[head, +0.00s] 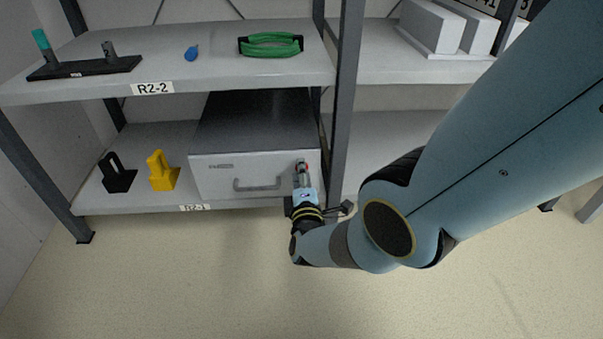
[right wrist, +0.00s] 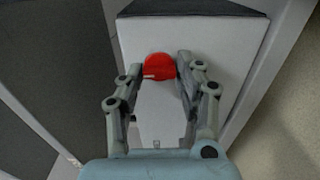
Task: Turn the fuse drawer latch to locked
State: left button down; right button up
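The fuse drawer is a box with a pale front (head: 218,181), a dark top and a grey bar handle (head: 257,184). It stands on the lower shelf. The latch is a round red knob (head: 301,165) at the upper right of the front, partly hidden by my right gripper (head: 303,170). In the right wrist view the red knob (right wrist: 158,67) shows a short white mark at its lower left. My right gripper's fingers (right wrist: 160,68) are spread on both sides of the knob, very close to it; I cannot see clear contact. My left gripper is not in view.
A dark shelf post (head: 345,110) stands just right of the drawer. A black holder (head: 117,174) and a yellow holder (head: 162,172) stand left of it. The upper shelf (head: 205,72) carries a green coil (head: 270,52) and a small blue item (head: 191,53). Floor in front is clear.

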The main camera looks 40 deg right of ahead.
jog(key=o, duration=0.3)
jog(key=v, duration=1.2)
jog(key=shift+s, duration=0.1)
